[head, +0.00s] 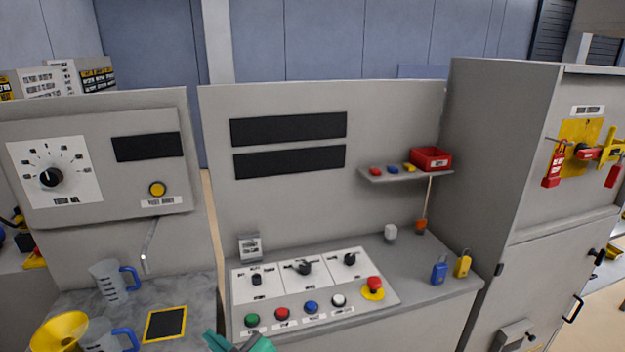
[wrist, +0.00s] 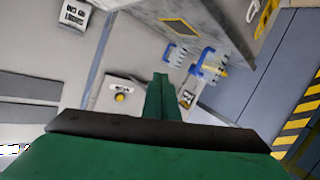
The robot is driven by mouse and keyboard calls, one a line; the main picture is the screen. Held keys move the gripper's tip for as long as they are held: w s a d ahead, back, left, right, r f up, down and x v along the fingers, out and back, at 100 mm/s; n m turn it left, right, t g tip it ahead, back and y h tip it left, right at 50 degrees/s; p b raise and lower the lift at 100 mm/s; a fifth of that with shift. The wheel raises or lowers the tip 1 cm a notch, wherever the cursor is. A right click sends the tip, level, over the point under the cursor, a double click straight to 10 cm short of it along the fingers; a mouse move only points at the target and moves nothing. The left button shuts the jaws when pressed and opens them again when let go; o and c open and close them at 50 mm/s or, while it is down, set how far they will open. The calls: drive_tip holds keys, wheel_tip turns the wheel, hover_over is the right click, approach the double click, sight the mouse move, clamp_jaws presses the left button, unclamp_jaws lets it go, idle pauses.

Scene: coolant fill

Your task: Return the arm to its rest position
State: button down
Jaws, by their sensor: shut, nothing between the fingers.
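My gripper (head: 240,343) shows at the bottom edge of the head view, with only its green tips in sight, in front of the control panel. In the wrist view its green fingers (wrist: 161,98) are together with nothing between them. The rest of my arm is out of the head view.
A sloped panel (head: 385,307) with knobs and coloured buttons is just beyond the gripper. Left are clear jugs with blue handles (head: 109,281) and a yellow funnel (head: 58,332). Blue (head: 439,270) and yellow (head: 462,265) padlocks stand right, beside a tall grey cabinet (head: 500,150).

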drive_tip(key=s+d+f+m+t+h, duration=0.3)
drive_tip(key=s+d+f+m+h, duration=0.25)
drive_tip(key=s+f+m, duration=0.2)
drive_tip(key=s+d+f+m+t+h, duration=0.2)
drive_tip(key=s+d+f+m+h, duration=0.2)
drive_tip(key=s+d+f+m, duration=0.3)
drive_tip(key=s+d+n+h, duration=0.1)
drive_tip(key=s+d, duration=0.3)
drive_tip(key=s, duration=0.6)
drive_tip(key=s+d+f+n+h, duration=0.1)
drive_tip(key=s+d, duration=0.4)
drive_tip(key=s, duration=0.6)
drive_tip(key=shift+s, duration=0.15)
